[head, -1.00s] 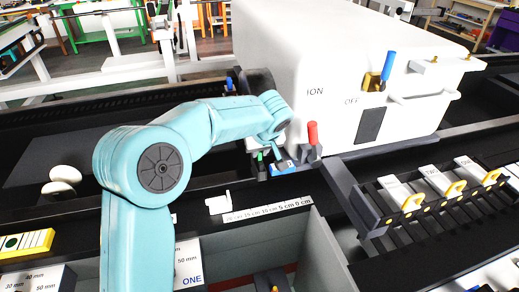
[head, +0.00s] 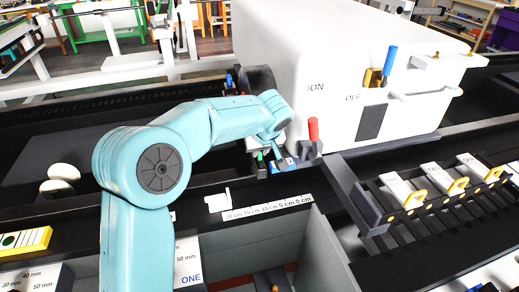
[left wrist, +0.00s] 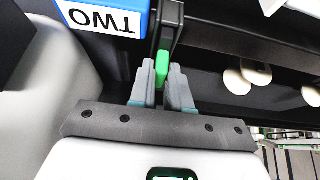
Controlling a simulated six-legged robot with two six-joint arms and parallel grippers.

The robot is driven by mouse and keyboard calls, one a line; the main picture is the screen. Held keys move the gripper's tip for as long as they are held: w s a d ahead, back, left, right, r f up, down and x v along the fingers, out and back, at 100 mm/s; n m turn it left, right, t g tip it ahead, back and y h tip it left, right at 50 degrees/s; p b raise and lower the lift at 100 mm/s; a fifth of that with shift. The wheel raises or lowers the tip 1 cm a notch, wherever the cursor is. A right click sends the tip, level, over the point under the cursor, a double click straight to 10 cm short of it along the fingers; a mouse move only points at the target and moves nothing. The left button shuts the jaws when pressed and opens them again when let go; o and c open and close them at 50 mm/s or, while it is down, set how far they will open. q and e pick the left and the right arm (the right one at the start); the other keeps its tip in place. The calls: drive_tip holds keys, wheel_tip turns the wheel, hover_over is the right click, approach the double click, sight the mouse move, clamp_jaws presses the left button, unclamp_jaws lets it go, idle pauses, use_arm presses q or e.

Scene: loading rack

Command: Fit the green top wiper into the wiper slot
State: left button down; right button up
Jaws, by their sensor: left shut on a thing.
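My left gripper (left wrist: 162,92) is shut on the green wiper (left wrist: 162,68) in the left wrist view. The green end sticks out between the grey fingertips. A dark upright bracket (left wrist: 171,18) lies just beyond it, and I cannot tell whether the wiper touches it or sits in a slot there. In the head view my left gripper (head: 272,150) is low beside the white machine, partly hidden by its own arm. A small green spot (head: 261,158) shows there. The wiper slot is not clearly seen. My right gripper is not in view.
A blue block marked TWO (left wrist: 108,22) is close by on the left of the wrist view. The white machine (head: 330,55) with a red handle (head: 313,129) stands right of the gripper. White knobs (head: 63,172) are at left. Tagged yellow-handled pieces (head: 414,199) line a rack at right.

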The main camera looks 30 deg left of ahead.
use_arm(q)
drive_tip(key=c, duration=1)
unclamp_jaws()
drive_tip(key=v, duration=1.6)
